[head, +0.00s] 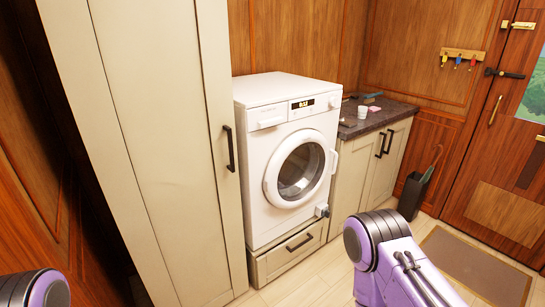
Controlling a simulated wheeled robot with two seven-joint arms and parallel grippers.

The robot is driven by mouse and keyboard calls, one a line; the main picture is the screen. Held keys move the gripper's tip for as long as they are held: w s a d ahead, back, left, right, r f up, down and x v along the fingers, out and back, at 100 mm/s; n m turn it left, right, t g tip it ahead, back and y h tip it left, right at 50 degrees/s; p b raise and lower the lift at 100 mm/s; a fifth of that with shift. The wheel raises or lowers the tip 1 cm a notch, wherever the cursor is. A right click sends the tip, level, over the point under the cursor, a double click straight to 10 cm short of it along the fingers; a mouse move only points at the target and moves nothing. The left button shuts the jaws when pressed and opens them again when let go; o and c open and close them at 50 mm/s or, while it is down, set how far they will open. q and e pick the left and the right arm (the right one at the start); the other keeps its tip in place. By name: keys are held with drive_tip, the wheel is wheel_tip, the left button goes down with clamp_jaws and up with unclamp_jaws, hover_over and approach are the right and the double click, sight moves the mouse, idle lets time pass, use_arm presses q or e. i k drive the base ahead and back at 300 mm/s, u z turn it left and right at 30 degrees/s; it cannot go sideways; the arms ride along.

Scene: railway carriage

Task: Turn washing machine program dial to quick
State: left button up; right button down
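The washing machine (257,180) is white and stands on a low cream drawer base between a tall cabinet and a counter. Its round door (300,168) looks shut. A dark display with lit digits (303,104) is on the upper front panel. A small knob at the right end of the panel (335,101) looks like the program dial; its setting is too small to read. Purple and black parts of my arms show at the bottom left and bottom right. Neither gripper is in view.
A tall cream cabinet (160,140) stands left of the machine. A dark counter (385,117) with a white cup (362,111) is to its right. A small grey thing (321,211) sticks out at the machine's lower front. A mat (475,265) lies before the wooden door (505,130).

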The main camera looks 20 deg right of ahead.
sight(333, 101)
drive_tip(key=z, duration=0.9)
drive_tip(key=i, duration=1.1)
